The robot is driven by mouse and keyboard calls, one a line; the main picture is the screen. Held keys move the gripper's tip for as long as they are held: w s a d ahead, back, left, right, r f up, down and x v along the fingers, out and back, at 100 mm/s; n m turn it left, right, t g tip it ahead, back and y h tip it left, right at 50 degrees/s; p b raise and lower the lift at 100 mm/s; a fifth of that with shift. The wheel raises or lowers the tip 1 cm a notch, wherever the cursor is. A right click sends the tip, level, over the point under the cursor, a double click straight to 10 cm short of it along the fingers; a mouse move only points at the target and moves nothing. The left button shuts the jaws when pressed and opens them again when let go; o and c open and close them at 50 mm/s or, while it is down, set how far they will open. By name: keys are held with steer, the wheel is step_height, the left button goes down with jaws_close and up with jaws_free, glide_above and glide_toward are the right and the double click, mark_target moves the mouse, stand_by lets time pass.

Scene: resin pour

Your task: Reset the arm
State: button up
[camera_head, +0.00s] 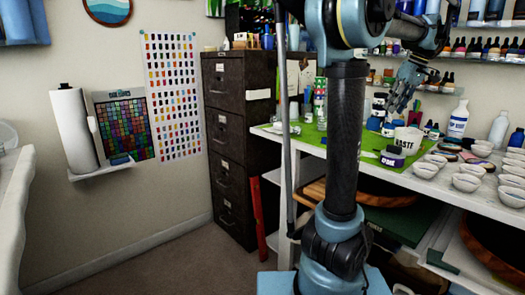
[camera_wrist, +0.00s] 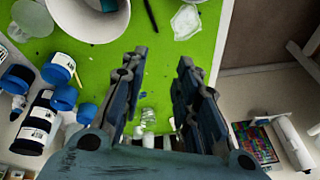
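My gripper (camera_head: 401,92) hangs above the workbench at the right of the head view, over the waste cup and bottles.
A white waste cup (camera_head: 408,140) and a purple-labelled jar (camera_head: 392,156) stand on the mat. White bowls (camera_head: 467,182) crowd the bench's right side. A white bottle (camera_head: 458,119) stands behind. A dark filing cabinet (camera_head: 238,140) stands left of the bench, with free floor before it.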

steer(key=s+a+f+m+h, duration=0.1)
steer(key=s+a+f, duration=0.3)
steer(key=a+f, duration=0.45)
steer(key=s+a+f+m, duration=0.1)
steer(key=s+a+f, duration=0.3)
steer(key=a, duration=0.8)
steer(key=s+a+f, duration=0.5)
steer(key=s+f, duration=0.1)
steer(key=f, duration=0.4)
steer(key=s+a+f+m+h, duration=0.1)
steer(key=s+a+f, duration=0.4)
steer(key=f, duration=0.5)
steer(key=shift+s+m+h, duration=0.3)
steer(key=shift+s, duration=0.5)
steer(key=shift+f, duration=0.1)
steer(key=shift+w+f, duration=0.2)
steer(key=shift+w, duration=0.25)
